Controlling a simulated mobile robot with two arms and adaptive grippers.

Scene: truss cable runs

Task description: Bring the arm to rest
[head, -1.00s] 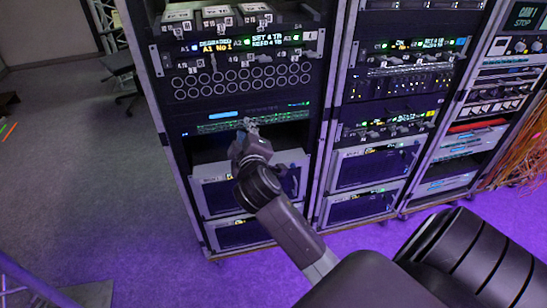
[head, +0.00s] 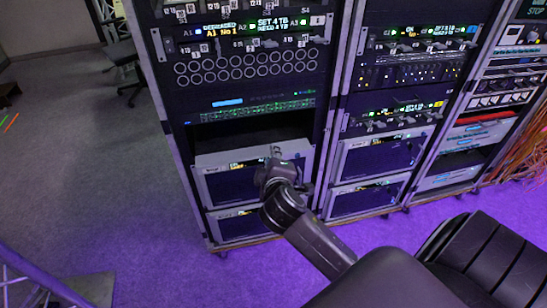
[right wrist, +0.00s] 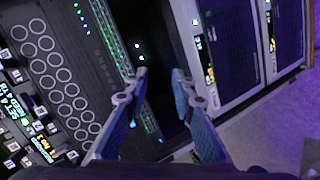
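My right arm reaches from the lower right toward the left rack (head: 250,120) in the head view. Its gripper (head: 277,155) is in front of the rack's lower part, near the silver-edged unit (head: 222,181) below a dark open slot. In the right wrist view the two fingers of the right gripper (right wrist: 158,80) stand apart with nothing between them. Beyond them are the dark slot and a row of green lights. My left gripper is not in view.
A middle rack (head: 385,110) and a right rack (head: 490,100) stand beside the left one. Orange cables (head: 525,150) hang at the far right. A truss piece (head: 40,280) is at the lower left. The grey floor (head: 90,180) left of the racks is mostly clear.

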